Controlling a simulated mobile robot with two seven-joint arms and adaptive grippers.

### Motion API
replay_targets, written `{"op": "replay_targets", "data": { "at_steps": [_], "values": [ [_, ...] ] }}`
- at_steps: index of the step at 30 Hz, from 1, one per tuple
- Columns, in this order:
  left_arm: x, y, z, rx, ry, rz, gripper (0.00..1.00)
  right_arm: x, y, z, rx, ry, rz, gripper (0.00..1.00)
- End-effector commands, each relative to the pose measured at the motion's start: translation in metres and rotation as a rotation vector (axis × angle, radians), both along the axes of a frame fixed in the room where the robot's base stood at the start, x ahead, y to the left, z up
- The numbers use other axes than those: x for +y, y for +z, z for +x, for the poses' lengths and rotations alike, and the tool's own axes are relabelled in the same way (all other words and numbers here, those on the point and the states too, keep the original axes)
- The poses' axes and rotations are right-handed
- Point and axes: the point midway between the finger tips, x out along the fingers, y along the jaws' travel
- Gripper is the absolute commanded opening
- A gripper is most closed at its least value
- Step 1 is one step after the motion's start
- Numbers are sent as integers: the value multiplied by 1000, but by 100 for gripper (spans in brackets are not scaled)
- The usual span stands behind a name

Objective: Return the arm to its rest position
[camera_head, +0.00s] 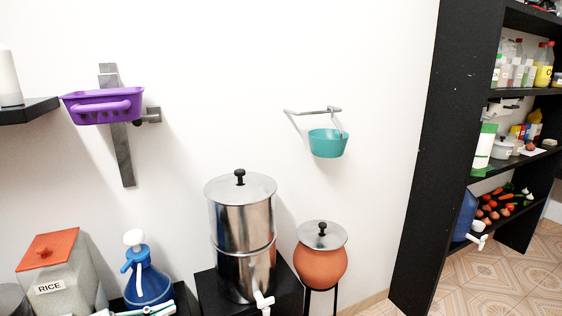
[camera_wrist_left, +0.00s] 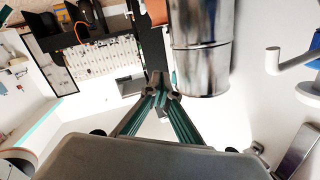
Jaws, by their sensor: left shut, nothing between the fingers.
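My left gripper (camera_head: 155,311) shows only in part at the bottom edge of the head view, below the blue bottle with a white pump (camera_head: 147,277). In the left wrist view its two green-sided fingers (camera_wrist_left: 160,97) meet at the tips, shut and empty. The tall steel cylinder (camera_head: 243,232) with a domed lid stands to the right of the gripper on a black stand. The cylinder also shows in the left wrist view (camera_wrist_left: 200,60), beyond and beside the fingertips, with no clear contact. My right gripper is in neither view.
A rice container (camera_head: 60,278) with an orange lid stands at lower left. A clay pot (camera_head: 320,265) stands right of the cylinder. A purple basket (camera_head: 103,106) and a teal pot (camera_head: 328,144) hang on the wall. A black shelf (camera_head: 430,150) stands at right.

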Motion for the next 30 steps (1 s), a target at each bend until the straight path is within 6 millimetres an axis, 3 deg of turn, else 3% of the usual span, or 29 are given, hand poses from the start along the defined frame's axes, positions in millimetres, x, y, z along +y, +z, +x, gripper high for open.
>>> {"op": "replay_targets", "data": {
  "at_steps": [1, 3, 8, 12, 15, 18, 21, 30],
  "values": [
    [-15, -19, -9, 1, 71, -48, 0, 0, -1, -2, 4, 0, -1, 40],
    [-25, -44, -18, 12, 189, -81, 0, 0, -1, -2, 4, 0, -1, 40],
    [-41, -115, -59, 145, 452, -83, 0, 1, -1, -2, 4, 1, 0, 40],
    [-59, -180, -115, 343, 609, -22, 0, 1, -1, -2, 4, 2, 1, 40],
    [-72, -212, -152, 465, 657, 20, 0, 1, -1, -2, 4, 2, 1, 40],
    [-83, -231, -179, 550, 672, 55, 0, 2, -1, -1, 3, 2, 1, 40],
    [-90, -240, -193, 596, 675, 74, 0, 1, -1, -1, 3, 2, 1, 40],
    [-92, -243, -198, 610, 674, 82, 0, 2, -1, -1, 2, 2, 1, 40]
  ]
}}
